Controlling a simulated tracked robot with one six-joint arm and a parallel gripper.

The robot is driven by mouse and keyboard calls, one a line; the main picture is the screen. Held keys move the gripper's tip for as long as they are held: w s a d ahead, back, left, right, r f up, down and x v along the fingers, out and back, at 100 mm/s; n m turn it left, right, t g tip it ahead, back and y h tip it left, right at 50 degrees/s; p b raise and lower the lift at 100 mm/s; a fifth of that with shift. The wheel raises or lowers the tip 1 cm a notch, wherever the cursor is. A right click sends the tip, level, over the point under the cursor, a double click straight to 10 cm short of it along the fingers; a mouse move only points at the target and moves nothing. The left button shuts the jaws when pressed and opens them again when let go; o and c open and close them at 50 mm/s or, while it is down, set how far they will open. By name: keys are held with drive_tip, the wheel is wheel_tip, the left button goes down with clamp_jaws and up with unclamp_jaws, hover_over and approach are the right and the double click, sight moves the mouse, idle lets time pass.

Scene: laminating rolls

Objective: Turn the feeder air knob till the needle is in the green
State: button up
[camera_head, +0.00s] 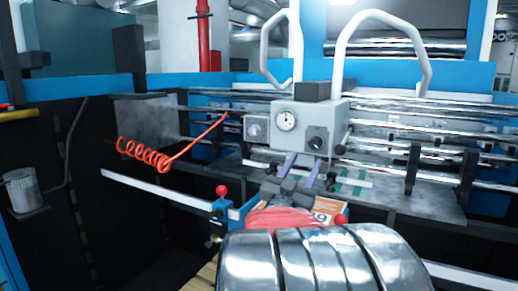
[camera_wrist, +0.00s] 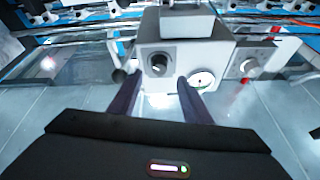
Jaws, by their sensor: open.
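A grey control box (camera_head: 300,108) carries a round white gauge (camera_head: 287,120) on its front. The gauge also shows in the wrist view (camera_wrist: 202,79); its needle and colour bands are too small to read. A dark knob (camera_head: 317,142) sits at the lower right of the front; in the wrist view this knob (camera_wrist: 158,64) lies between and beyond my fingertips. A second knob (camera_head: 255,129) is on a grey panel left of the gauge; it also shows in the wrist view (camera_wrist: 248,65). My gripper (camera_head: 303,160) is open and empty, just below the box front.
A coiled red hose (camera_head: 145,153) hangs left of the box. White curved pipes (camera_head: 400,45) rise behind it. Metal rods (camera_head: 400,147) run to the right. A red ball-topped lever (camera_head: 221,191) stands at lower left of my gripper.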

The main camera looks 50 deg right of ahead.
sight(313, 146)
drive_tip(key=x, duration=0.7)
drive_tip(key=shift+c, duration=0.6)
drive_tip(key=c, duration=0.9)
